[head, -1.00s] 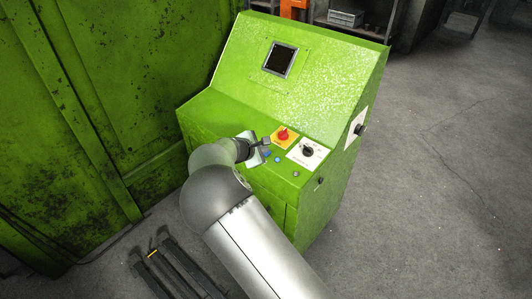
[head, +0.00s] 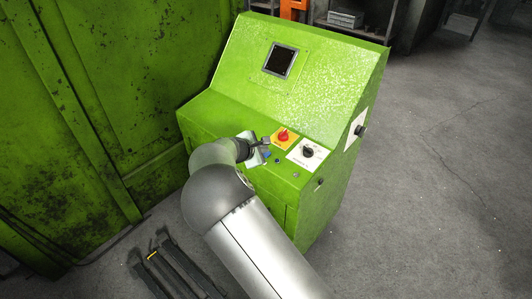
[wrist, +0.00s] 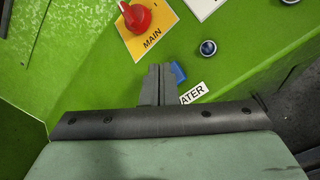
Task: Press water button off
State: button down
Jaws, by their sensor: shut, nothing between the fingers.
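The green control console (head: 300,60) stands in the middle of the head view. My gripper (head: 264,145) is over its sloping front panel, fingers shut and empty. In the wrist view, my gripper (wrist: 160,68) points at the panel with its fingertips beside a blue button (wrist: 178,72), partly hidden by the fingers. I cannot tell whether they touch it. A white label (wrist: 193,94) reading "ATER", its first part covered, lies just below the button. A small round dark button (wrist: 208,48) with a pale centre is to the upper right.
A red rotary switch (head: 283,134) on a yellow plate marked MAIN sits close to the gripper. A black knob (head: 308,152) on a white plate is to its right. A large green machine wall (head: 90,100) stands at left. Open floor (head: 440,180) lies at right.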

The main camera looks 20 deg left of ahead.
jog(key=r+p, duration=0.1)
jog(key=r, duration=0.1)
jog(key=r+p, duration=0.1)
jog(key=r, duration=0.1)
jog(key=s+r+p, duration=0.1)
jog(key=r, duration=0.1)
jog(key=shift+a, duration=0.2)
jog(key=s+d+r+m+g, duration=0.2)
jog(key=s+d+m, duration=0.15)
jog(key=d, duration=0.55)
jog(key=s+d+r+m+g, duration=0.25)
jog(key=d+m, duration=0.25)
jog(key=d, duration=0.5)
jog(key=s+d+r+m+g, duration=0.2)
jog(key=s+d+m+g, duration=0.15)
jog(key=d, duration=0.55)
jog(key=s+d+r+m+g+y, duration=0.1)
jog(key=s+d+m, duration=0.4)
jog(key=s, duration=0.7)
jog(key=s+d+r+m+g+y, duration=0.1)
jog(key=s+d+m, duration=0.4)
jog(key=s, duration=0.8)
jog(key=shift+d+r+m+y, duration=0.15)
jog(key=shift+r+m+y, duration=0.35)
jog(key=shift+r+y, duration=0.25)
jog(key=shift+s, duration=0.1)
